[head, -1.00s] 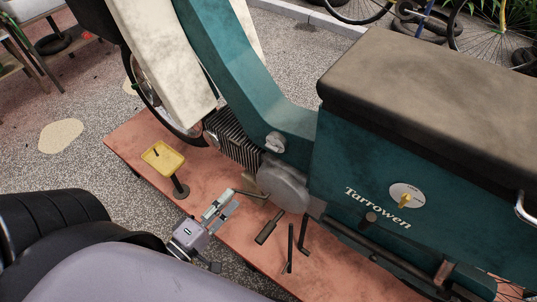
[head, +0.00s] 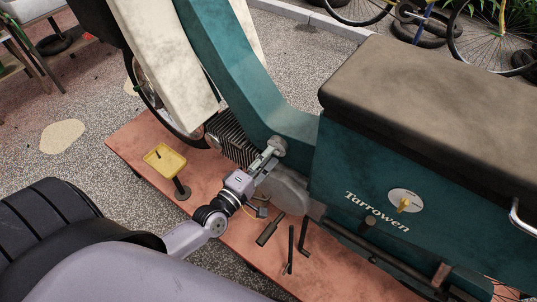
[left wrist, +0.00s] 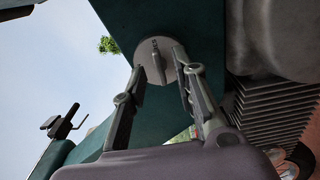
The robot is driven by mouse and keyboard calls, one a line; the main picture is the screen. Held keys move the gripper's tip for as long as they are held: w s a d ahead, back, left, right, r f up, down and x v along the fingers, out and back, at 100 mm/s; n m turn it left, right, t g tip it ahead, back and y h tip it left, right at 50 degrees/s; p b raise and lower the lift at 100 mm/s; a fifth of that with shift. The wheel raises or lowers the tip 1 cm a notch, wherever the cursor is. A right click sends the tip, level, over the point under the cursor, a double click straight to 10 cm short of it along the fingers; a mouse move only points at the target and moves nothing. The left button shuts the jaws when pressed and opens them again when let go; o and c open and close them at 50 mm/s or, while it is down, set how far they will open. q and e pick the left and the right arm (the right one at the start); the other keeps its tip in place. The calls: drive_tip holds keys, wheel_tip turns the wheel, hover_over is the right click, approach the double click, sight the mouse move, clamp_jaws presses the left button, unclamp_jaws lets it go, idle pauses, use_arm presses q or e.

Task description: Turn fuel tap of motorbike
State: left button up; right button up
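The motorbike (head: 335,170) is teal and cream. A round grey tap (head: 279,143) with a raised handle sits on its lower frame, which looks like the fuel tap. In the left wrist view the tap (left wrist: 154,60) faces me, its handle roughly upright in the picture. My left gripper (head: 269,153) is at the tap, partly covering it in the head view. Its two fingers are apart, with the handle showing between their tips. I cannot tell whether either finger touches it. My right gripper is not in view.
A brass tap-like knob on a white disc (head: 404,201) sits on the teal side panel. A yellow tray on a stand (head: 165,160), pedals and levers (head: 290,250) are near my arm. The bike stands on a reddish platform (head: 130,145). Bicycles and tyres lie behind.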

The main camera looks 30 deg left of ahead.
use_arm(q)
drive_tip(key=shift+w, duration=0.45)
clamp_jaws()
idle(0.3)
